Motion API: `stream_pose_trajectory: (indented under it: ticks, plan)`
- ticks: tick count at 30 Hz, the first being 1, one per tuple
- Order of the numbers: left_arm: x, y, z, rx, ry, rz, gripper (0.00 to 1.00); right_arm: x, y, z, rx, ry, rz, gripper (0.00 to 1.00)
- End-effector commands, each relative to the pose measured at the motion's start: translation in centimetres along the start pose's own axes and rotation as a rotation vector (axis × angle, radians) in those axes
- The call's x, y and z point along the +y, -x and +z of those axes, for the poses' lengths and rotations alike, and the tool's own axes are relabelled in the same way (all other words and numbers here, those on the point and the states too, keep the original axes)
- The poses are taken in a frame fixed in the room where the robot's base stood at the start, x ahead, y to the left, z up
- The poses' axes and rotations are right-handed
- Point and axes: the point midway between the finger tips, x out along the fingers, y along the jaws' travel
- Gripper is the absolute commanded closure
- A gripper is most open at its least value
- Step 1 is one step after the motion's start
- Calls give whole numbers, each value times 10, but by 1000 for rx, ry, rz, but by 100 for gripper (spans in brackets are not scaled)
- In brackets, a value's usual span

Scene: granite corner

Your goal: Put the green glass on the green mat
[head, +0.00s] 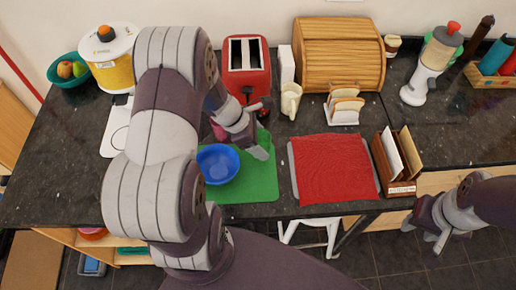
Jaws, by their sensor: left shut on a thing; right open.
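The green mat (262,188) lies on the dark counter in the middle, partly hidden by my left arm. A blue bowl (218,164) stands on its left part. My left gripper (259,149) is low over the mat's upper right part, pointing down. It is shut on a green thing (264,136), which seems to be the green glass. Most of it is hidden by the gripper and blends with the mat, so I cannot tell whether it touches the mat. My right gripper (437,238) is open and empty, at the right beyond the counter's front edge.
A red cloth (333,168) on a grey mat lies right of the green mat, with a wooden letter holder (399,163) beside it. Behind stand a red toaster (246,66), a cream mug (290,101), a toast rack (344,108) and a bread box (338,55).

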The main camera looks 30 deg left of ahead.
Motion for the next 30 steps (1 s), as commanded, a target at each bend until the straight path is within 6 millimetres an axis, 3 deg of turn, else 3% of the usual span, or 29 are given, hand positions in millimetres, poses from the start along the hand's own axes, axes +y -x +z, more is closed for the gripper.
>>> stream_pose_trajectory:
  ticks: [8, 19, 20, 22, 30]
  plan:
    - [2, -34, -22, 0, 2, -1, 66, 0, 3, 0, 0, 0, 0, 57]
    - [2, -40, -26, 1, 1, 1, 66, 0, -2, 0, 0, 0, 0, 57]
    - [2, -40, -26, 1, 1, 1, 29, 0, -2, 0, 0, 0, 0, 57]
    - [2, -38, -25, 1, 1, 1, 7, 0, 0, 0, 0, 0, 0, 57]
    - [2, -38, -24, 1, 2, 1, 7, 0, 0, 0, 0, 0, 0, 57]
